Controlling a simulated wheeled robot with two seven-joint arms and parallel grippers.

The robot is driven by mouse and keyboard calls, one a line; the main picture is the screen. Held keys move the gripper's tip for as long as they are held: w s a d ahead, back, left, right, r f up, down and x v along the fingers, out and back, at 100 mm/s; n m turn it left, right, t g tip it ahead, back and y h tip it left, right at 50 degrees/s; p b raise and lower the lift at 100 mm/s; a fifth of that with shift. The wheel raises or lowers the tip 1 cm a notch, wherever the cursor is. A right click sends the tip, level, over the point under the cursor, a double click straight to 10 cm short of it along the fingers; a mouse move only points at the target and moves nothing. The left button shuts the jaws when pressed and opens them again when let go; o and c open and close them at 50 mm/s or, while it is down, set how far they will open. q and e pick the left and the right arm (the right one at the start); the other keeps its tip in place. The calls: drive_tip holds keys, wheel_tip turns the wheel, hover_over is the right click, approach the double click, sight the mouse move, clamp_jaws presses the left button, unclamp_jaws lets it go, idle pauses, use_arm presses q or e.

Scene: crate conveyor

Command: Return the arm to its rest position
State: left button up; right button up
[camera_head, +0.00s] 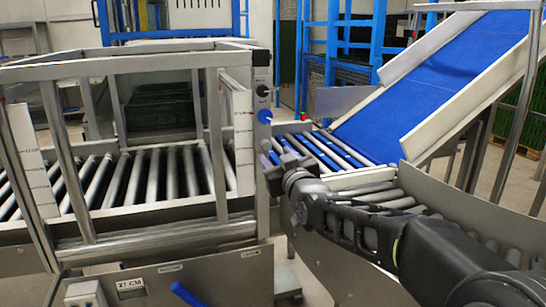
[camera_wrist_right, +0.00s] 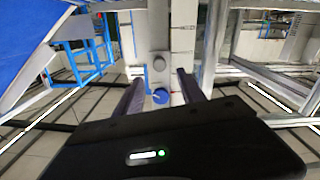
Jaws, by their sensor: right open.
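My right arm comes in from the lower right in the head view, and its gripper (camera_head: 272,160) is in front of the grey post of the metal frame, below a blue button (camera_head: 264,116). In the right wrist view the two dark fingers stand apart, so the gripper (camera_wrist_right: 159,82) is open. Nothing is held between them. The blue button (camera_wrist_right: 161,96) shows in the gap between the fingers, on the post beyond; I cannot tell how far away it is. My left gripper is not in the head view.
A roller conveyor (camera_head: 150,178) runs through the metal frame (camera_head: 215,140) at left. A blue belt ramp (camera_head: 440,75) slopes down to more rollers at right. A metal side wall (camera_head: 470,200) stands beside my arm. A blue handle (camera_head: 187,293) is at the bottom.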

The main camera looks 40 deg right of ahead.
idle(0.6)
drive_tip(key=s+a+f+m+g+y+p, duration=0.15)
drive_tip(key=a+f, duration=0.35)
drive_tip(key=f, duration=0.7)
drive_tip(key=a+f+g+y, duration=0.25)
drive_tip(key=a+f, duration=0.25)
drive_tip(key=f, duration=0.7)
drive_tip(key=a+f+m+g+y, duration=0.1)
drive_tip(key=a+f+g+y, duration=0.15)
drive_tip(key=a+f, duration=0.65)
drive_tip(key=s+a+f+g+y+p, duration=0.1)
drive_tip(key=s+a+f+g, duration=0.1)
drive_tip(key=s+a+f, duration=0.45)
drive_tip(key=s+a+f+g+y, duration=0.1)
drive_tip(key=s+a+f+g, duration=0.2)
drive_tip(key=f, duration=0.7)
drive_tip(key=s+a+f+g, duration=0.1)
drive_tip(key=s+a+f, duration=0.1)
drive_tip(key=s, duration=0.4)
drive_tip(key=s+a+f+n+g+y+p, duration=0.1)
drive_tip(key=s+a+f+g, duration=0.1)
drive_tip(key=s+a, duration=0.3)
drive_tip(key=s+a+f+n+g, duration=0.1)
drive_tip(key=s+a+f+g, duration=0.1)
drive_tip(key=s, duration=0.5)
drive_tip(key=shift+a+f+p, duration=0.4)
drive_tip(key=shift+a+f, duration=0.35)
drive_tip(key=shift+y, duration=0.25)
drive_tip(key=shift+s+d, duration=0.1)
drive_tip(key=shift+d, duration=0.05)
